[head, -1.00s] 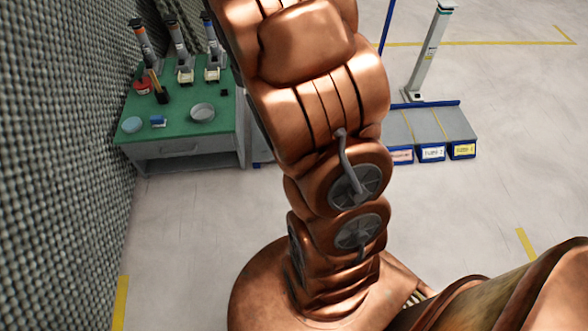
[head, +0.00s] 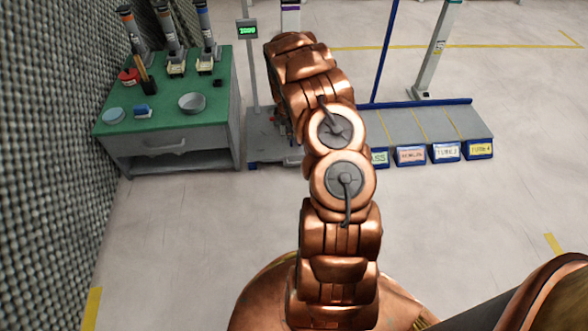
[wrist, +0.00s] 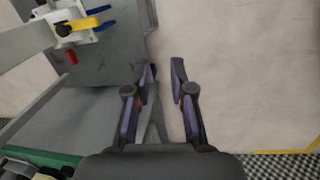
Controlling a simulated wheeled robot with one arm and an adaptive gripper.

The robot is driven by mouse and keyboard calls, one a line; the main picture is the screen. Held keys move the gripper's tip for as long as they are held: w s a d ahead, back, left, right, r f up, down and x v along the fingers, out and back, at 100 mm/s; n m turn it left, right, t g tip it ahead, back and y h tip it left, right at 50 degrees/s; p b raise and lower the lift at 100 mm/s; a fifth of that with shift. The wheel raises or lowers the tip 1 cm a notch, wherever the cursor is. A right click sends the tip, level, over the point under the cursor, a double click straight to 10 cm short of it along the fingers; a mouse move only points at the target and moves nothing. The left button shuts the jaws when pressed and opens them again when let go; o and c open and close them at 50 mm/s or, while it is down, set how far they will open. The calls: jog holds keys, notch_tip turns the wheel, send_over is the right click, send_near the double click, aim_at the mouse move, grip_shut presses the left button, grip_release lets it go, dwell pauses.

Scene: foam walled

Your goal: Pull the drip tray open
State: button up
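I cannot clearly make out the drip tray; the arm hides part of the grey station (head: 262,150) between the green bench and the blue-edged platform. In the wrist view, a grey surface (wrist: 105,50) fills the upper left, with a white fixture (wrist: 62,28) bearing yellow and blue levers and a small red part. My gripper (wrist: 164,70) has its two fingers apart with nothing between them. The left finger appears over or beside the grey surface's edge; the right one appears over pale floor. In the head view my gripper is hidden behind the arm.
A green-topped bench (head: 165,110) with a grey drawer front stands at the left, holding a bowl (head: 192,103) and several tools. A blue-edged platform (head: 400,125) with several labelled bins and a post (head: 436,50) stands at the right. The floor in front is clear.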

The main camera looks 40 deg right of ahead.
jog(key=n+b, duration=0.2)
jog(key=b, duration=0.3)
send_near(294, 163)
jog(key=shift+t, duration=0.4)
jog(key=shift+w+d+f+b, duration=0.15)
jog(key=shift+f+b, duration=0.35)
jog(key=shift+f, duration=0.85)
jog(key=shift+w+d+f+b, duration=0.1)
jog(key=shift+d+f+b, duration=0.35)
jog(key=shift+f, duration=0.85)
jog(key=shift+w+d+f+b, duration=0.1)
jog(key=shift+f+b, duration=0.5)
jog(key=shift+f, duration=0.75)
grip_shut()
